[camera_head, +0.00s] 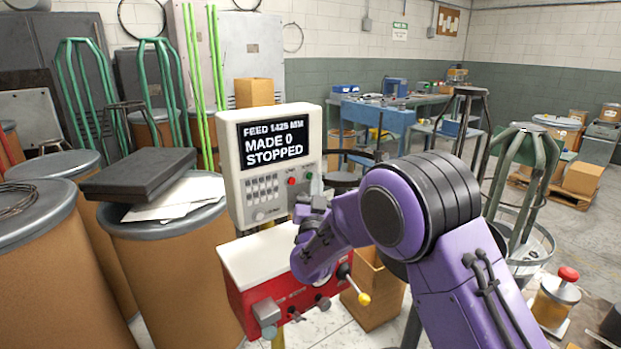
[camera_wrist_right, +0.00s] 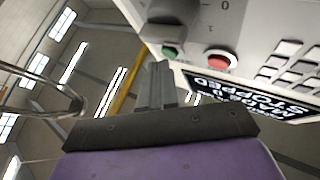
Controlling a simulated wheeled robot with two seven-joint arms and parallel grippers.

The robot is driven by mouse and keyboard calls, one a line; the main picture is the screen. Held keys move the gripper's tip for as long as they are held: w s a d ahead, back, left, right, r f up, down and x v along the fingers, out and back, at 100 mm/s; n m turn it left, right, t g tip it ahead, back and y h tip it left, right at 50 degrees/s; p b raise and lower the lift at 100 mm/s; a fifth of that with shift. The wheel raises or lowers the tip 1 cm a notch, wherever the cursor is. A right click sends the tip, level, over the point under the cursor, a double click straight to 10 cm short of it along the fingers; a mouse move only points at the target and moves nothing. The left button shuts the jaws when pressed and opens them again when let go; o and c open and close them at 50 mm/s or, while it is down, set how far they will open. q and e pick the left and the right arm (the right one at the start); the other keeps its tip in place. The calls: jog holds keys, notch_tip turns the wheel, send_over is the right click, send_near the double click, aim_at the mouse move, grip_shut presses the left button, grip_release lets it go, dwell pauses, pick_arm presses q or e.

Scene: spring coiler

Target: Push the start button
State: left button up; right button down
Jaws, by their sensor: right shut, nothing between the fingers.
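The control box (camera_head: 232,180) has a screen (camera_head: 272,142) reading "FEED 1425 MM, MADE 0, STOPPED". A red button (camera_head: 292,181) sits below the screen and also shows in the right wrist view (camera_wrist_right: 219,61). Beside it in the wrist view is a green button (camera_wrist_right: 171,51), partly under a dark grey block. My right gripper (camera_head: 312,203) is shut and empty, just in front of the panel's lower right. In the wrist view its fingertips (camera_wrist_right: 160,68) are close to the green button; I cannot tell whether they touch. My left gripper is out of view.
The panel has a keypad (camera_head: 262,188) and a round knob (camera_head: 259,216). Below is a red machine body (camera_head: 280,299) with a white top and a yellow-tipped lever (camera_head: 363,298). Brown drums (camera_head: 165,265) stand at left. A cardboard box (camera_head: 375,300) sits below my right arm.

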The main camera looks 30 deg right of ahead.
jog(key=shift+w, duration=0.35)
dwell(0.6)
jog(key=shift+s, duration=0.8)
jog(key=shift+s+d, duration=0.2)
jog(key=shift+s, duration=2.3)
